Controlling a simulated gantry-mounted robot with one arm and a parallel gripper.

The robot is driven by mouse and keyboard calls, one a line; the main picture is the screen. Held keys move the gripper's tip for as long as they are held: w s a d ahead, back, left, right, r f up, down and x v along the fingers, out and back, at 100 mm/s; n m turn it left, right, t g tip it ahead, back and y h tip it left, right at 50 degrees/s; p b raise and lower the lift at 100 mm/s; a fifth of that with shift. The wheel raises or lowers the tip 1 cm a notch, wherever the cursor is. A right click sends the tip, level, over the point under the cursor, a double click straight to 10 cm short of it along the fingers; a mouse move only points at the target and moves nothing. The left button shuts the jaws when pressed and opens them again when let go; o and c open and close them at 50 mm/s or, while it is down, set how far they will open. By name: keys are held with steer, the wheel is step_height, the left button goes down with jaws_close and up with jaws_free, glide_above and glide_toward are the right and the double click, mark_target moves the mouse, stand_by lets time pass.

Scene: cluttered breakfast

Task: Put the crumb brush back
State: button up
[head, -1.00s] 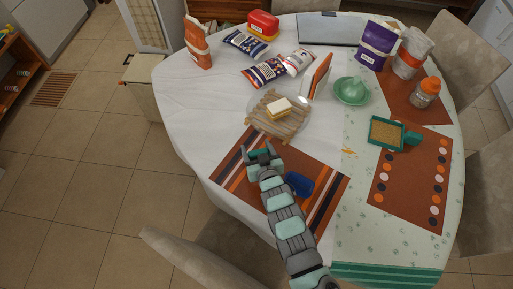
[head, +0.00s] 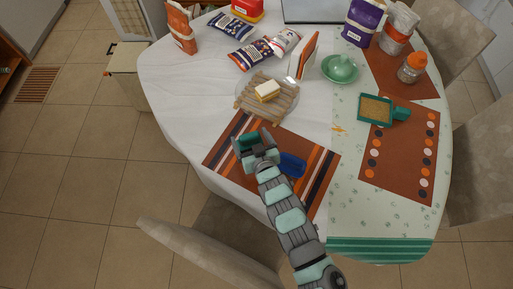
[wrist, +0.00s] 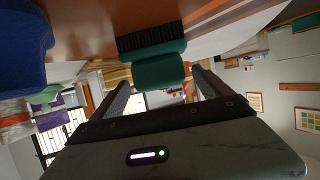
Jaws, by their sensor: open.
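The crumb brush (wrist: 152,64), green with dark bristles, is seen close up in the wrist view. Its green handle end points toward my gripper (wrist: 163,84), lying between the two spread fingers. My gripper is open, and I see no finger clearly pressed on the brush. In the head view my gripper (head: 254,140) is low over the striped brown placemat, and it mostly hides the brush. A green dustpan-like tray (head: 393,99) with a tan filling sits on the right part of the table.
A blue cup (head: 291,165) is close beside my gripper; it also looms in the wrist view (wrist: 22,45). A wooden board (head: 246,105) with a yellow-and-white block lies beyond. Bags, a green dish (head: 340,68) and a jar (head: 411,68) crowd the back. White cloth is clear on the left.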

steer(key=p+v, duration=0.1)
steer(key=v, duration=0.7)
steer(key=shift+p, duration=0.3)
steer(key=shift+r, duration=0.15)
